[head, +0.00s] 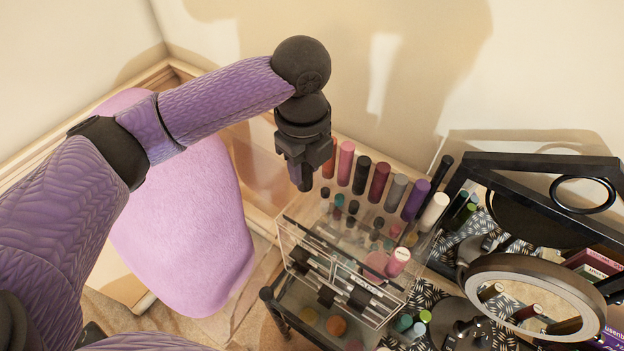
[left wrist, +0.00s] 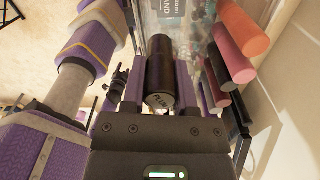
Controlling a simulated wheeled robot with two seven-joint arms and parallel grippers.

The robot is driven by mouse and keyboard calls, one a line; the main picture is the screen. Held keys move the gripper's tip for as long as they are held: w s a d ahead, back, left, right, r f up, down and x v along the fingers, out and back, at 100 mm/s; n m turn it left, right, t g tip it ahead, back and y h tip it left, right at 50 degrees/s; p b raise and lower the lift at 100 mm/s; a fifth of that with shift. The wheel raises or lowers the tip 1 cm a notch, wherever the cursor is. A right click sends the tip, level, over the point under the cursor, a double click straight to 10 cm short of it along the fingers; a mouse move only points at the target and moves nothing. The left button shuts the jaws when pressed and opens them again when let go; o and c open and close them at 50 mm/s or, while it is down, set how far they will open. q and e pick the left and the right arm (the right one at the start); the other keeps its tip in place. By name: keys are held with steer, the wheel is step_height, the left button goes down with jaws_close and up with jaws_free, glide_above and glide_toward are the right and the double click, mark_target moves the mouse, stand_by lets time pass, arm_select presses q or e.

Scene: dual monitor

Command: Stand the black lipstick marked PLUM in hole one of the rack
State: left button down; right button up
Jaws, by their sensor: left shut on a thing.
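My left gripper (head: 304,172) is shut on a black lipstick, above the back left end of the clear rack. In the left wrist view the black lipstick (left wrist: 160,70) lies between the two fingers (left wrist: 160,90), its end cap facing the camera; white lettering there seems to read PLUM. In the head view only its dark lower end (head: 306,185) shows below the fingers. The clear acrylic rack (head: 318,242) holds a back row of upright lipsticks and shorter ones in front. The hole under the gripper is hidden or too small to make out. My right gripper is out of view.
An orange lipstick (head: 329,160) and a pink one (head: 346,162) stand close to the right of my gripper. A round mirror (head: 535,262) and a black-framed mirror (head: 530,165) stand right.

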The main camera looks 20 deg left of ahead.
arm_select(q)
steer(key=f, duration=0.3)
steer(key=s+f+b, duration=0.1)
steer(key=f, duration=0.2)
steer(key=shift+s, duration=0.1)
step_height(320, 180, down, 3)
steer(key=shift+r, duration=0.1)
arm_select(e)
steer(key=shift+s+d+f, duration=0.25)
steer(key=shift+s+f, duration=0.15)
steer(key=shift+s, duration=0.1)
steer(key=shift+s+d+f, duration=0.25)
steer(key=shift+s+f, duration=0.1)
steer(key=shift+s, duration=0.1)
arm_select(q)
steer(key=shift+c, duration=1.9)
jaws_free()
step_height(320, 180, up, 12)
steer(key=shift+p, duration=0.75)
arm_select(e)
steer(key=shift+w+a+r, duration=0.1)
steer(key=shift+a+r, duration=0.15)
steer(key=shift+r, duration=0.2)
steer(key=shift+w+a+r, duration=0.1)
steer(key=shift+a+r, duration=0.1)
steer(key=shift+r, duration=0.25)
